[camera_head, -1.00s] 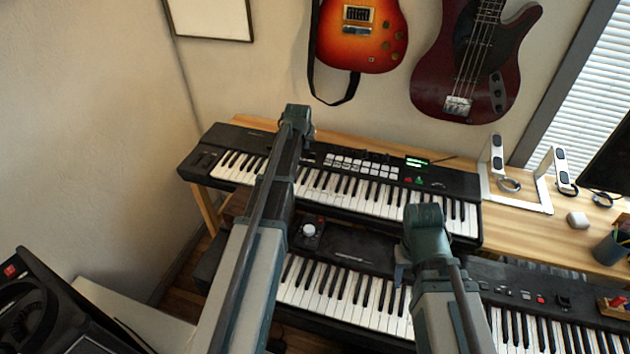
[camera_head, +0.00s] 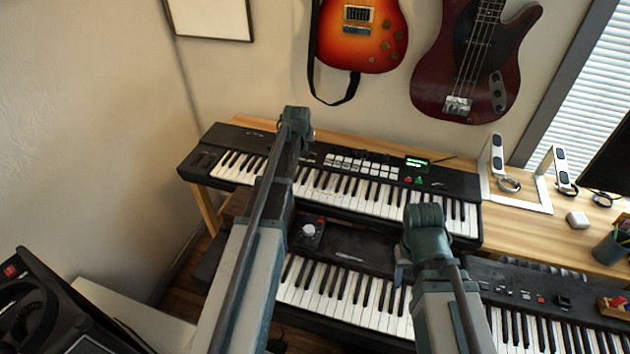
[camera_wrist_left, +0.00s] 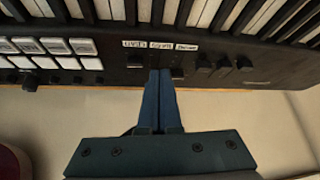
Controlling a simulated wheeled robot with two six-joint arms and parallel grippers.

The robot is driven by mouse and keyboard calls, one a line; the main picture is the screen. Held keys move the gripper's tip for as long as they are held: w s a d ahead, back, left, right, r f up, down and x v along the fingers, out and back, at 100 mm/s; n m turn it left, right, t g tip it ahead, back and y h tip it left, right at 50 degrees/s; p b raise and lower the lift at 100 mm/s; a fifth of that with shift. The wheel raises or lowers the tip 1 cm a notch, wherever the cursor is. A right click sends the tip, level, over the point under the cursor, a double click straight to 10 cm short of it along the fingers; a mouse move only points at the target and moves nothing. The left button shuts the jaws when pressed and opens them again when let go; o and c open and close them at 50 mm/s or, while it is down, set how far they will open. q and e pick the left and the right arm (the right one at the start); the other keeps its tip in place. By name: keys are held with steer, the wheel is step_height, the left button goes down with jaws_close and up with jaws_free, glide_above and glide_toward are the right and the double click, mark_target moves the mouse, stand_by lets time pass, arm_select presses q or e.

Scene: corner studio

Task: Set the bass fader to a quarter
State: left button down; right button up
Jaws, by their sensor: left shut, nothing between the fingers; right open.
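In the left wrist view my left gripper (camera_wrist_left: 160,75) is shut and empty. Its blue fingertips are at a row of small black faders on the dark keyboard panel (camera_wrist_left: 105,62). One black cap (camera_wrist_left: 137,60) shows left of the fingertips and another (camera_wrist_left: 177,72) just right of them. Three small white labels sit above; they are too small to read surely, so I cannot tell which fader is the bass one. The fingers cover part of the row; contact is unclear. In the head view my left arm hides that gripper. My right gripper (camera_head: 400,272) is partly visible, open, over the lower keyboard.
The upper keyboard (camera_head: 440,182) stands on a wooden desk (camera_head: 535,235). A lower keyboard (camera_head: 345,285) and a small box with a white knob (camera_head: 309,230) are in front. White stands (camera_head: 540,205) are at the right. Two guitars hang on the wall behind.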

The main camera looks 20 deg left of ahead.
arm_select(q)
steer(key=shift+r, duration=0.2)
steer(key=shift+r+p, duration=0.45)
steer(key=shift+p, duration=0.2)
steer(key=shift+w+f, duration=0.1)
steer(key=shift+w, duration=0.05)
steer(key=shift+w+a+f+b, duration=0.1)
steer(key=shift+w+f+b, duration=0.15)
steer(key=shift+w, duration=0.4)
steer(key=shift+w+f+b, duration=0.15)
steer(key=shift+w+b, duration=0.1)
steer(key=shift+w, duration=0.35)
steer(key=shift+f, duration=0.15)
steer(key=shift+s, duration=1.4)
stand_by(1.5)
stand_by(0.4)
steer(key=shift+r+p, duration=0.45)
steer(key=shift+r, duration=0.2)
